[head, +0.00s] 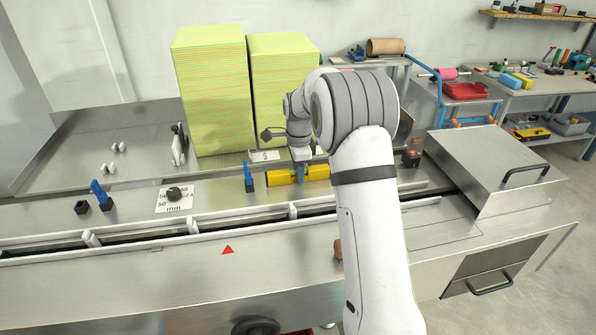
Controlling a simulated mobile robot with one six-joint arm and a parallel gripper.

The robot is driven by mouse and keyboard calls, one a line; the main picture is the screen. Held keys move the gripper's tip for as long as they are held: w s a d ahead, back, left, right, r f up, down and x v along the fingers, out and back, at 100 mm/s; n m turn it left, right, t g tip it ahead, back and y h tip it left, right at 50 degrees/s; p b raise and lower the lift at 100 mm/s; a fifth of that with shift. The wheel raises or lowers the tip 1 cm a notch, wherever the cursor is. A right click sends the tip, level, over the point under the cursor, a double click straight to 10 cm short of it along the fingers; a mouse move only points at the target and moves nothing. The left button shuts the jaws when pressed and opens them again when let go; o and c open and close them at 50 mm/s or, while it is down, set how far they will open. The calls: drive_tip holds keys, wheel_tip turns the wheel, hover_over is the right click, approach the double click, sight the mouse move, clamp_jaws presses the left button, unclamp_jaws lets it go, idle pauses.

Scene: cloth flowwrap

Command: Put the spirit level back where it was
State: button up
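A yellow bar with dark marks, which looks like the spirit level (281,178), lies lengthwise on the metal machine deck, just behind the front guide rail. My gripper (300,174) points down at the middle of the bar. A blue part shows at that spot, and I cannot tell whether it is a finger or something else. The fingertips are too small to make out, so I cannot tell whether they are closed on the bar. My arm covers the area just right of the bar's right end.
Two tall stacks of yellow-green sheets (210,90) (285,85) stand behind the bar. Blue levers (248,177) (98,191) rise from the deck. A plate marked mm (175,198) with a black knob lies left. A metal cover box (490,165) is at right. A cluttered workbench (540,83) stands behind.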

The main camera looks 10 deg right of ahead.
drive_tip(key=o, duration=0.4)
drive_tip(key=shift+o, duration=0.2)
drive_tip(key=shift+r, duration=0.1)
wheel_tip(320, 180, up, 11)
drive_tip(key=s+r+n, duration=0.4)
drive_tip(key=s+r, duration=0.1)
drive_tip(key=s, duration=0.4)
drive_tip(key=s+f+n+t, duration=0.1)
drive_tip(key=s+f+n, duration=0.2)
drive_tip(key=s+n, duration=0.4)
drive_tip(key=s+f+n+t, duration=0.2)
drive_tip(key=s+n, duration=0.5)
drive_tip(key=s, duration=1.3)
drive_tip(key=shift+a+f, duration=0.2)
drive_tip(key=shift+f, duration=0.25)
